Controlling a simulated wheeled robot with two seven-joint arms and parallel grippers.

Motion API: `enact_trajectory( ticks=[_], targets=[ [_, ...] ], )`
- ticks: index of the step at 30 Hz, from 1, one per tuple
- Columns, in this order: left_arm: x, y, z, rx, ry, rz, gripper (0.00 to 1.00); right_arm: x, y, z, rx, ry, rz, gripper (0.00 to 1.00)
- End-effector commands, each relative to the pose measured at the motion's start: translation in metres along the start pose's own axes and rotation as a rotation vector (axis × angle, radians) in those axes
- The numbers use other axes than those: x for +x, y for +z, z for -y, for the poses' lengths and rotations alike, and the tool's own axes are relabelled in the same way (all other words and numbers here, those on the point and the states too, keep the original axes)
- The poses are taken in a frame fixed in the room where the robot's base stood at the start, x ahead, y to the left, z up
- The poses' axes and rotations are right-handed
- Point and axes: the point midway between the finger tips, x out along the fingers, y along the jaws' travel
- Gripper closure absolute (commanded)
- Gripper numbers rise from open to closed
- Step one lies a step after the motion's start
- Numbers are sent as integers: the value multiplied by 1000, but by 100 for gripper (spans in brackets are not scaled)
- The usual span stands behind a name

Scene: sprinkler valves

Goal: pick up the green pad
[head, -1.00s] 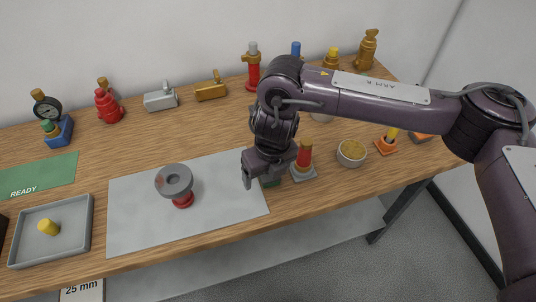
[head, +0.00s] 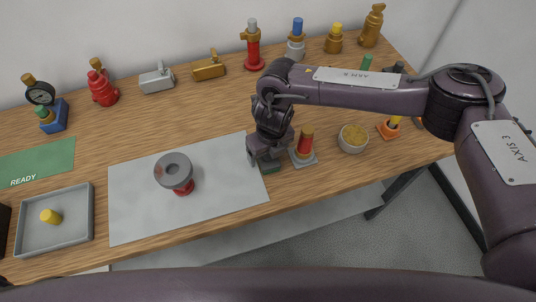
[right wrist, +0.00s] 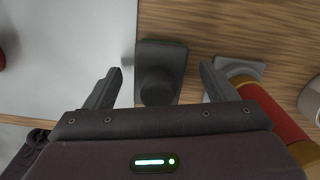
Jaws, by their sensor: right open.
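The green pad (head: 270,167) is a small dark green block on the table at the right edge of the grey mat, mostly hidden by my right gripper in the head view. In the right wrist view the pad (right wrist: 174,55) looks dark grey with a thin green edge, and a round dark knob stands up from it. My right gripper (head: 266,157) is right over it. In the right wrist view the open fingers of the gripper (right wrist: 161,69) stand on either side of the knob, with gaps and no visible contact.
A red and brass part on a grey base (head: 305,149) stands close to the right of my right gripper. A bowl (head: 353,138) is farther right. The grey mat (head: 135,205) holds a red valve with a grey wheel (head: 174,170). A tray (head: 80,222) is at left.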

Motion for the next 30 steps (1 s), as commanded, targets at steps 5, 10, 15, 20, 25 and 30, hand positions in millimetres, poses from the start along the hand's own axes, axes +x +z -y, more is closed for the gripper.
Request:
enact_trajectory(
  ticks=[5, 10, 15, 20, 25, 30],
  targets=[
    [0, -16, 2, 0, -3, -25, 48, 1, 0, 0, -1, 0, 1, 21],
    [0, -12, 1, 0, -2, -18, 48, 0, 0, 0, -1, 1, 1, 41],
    [0, -4, 0, 0, 0, -7, 48, 0, 0, 0, -1, 1, 1, 63],
    [0, -2, 0, 0, 0, -3, 48, 0, 0, 0, -1, 1, 1, 75],
    [1, -2, 0, 0, 0, -3, 48, -1, 1, 0, -1, 1, 2, 75],
    [3, -2, 0, -1, 0, -4, 48, -9, 2, -1, -2, 3, 4, 75]
  ],
)
